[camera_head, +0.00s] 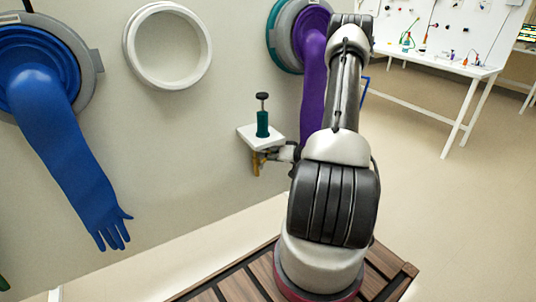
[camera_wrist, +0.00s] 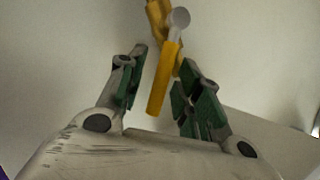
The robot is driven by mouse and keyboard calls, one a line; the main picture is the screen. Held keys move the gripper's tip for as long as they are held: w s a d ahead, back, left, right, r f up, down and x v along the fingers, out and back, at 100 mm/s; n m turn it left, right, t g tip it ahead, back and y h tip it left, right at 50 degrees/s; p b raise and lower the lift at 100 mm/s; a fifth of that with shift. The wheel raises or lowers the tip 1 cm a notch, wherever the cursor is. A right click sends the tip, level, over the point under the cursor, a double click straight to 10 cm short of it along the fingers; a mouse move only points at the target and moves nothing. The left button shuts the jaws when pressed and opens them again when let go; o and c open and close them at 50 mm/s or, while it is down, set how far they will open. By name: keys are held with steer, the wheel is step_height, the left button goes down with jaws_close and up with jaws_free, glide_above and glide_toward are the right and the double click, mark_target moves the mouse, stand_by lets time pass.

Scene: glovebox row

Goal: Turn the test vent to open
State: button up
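The test vent appears to be the yellow valve (camera_head: 255,165) under a small white wall shelf, partly hidden by my gripper. In the wrist view its yellow lever (camera_wrist: 164,82) hangs slightly slanted below a round grey pivot (camera_wrist: 180,18) and a yellow body (camera_wrist: 158,18). My gripper (camera_wrist: 163,66) is open, with its green-padded fingers on either side of the lever. Gaps show between the lever and both fingers. In the head view my gripper (camera_head: 271,154) is small beside the valve, and its finger opening is hard to see.
The white shelf (camera_head: 247,137) above holds a green cylinder with a black knob (camera_head: 262,117). A purple glove (camera_head: 313,85) hangs close behind my arm. A blue glove (camera_head: 68,140) and an empty white port ring (camera_head: 168,46) are left. Open floor lies right.

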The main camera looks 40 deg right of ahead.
steer(key=v, duration=1.2)
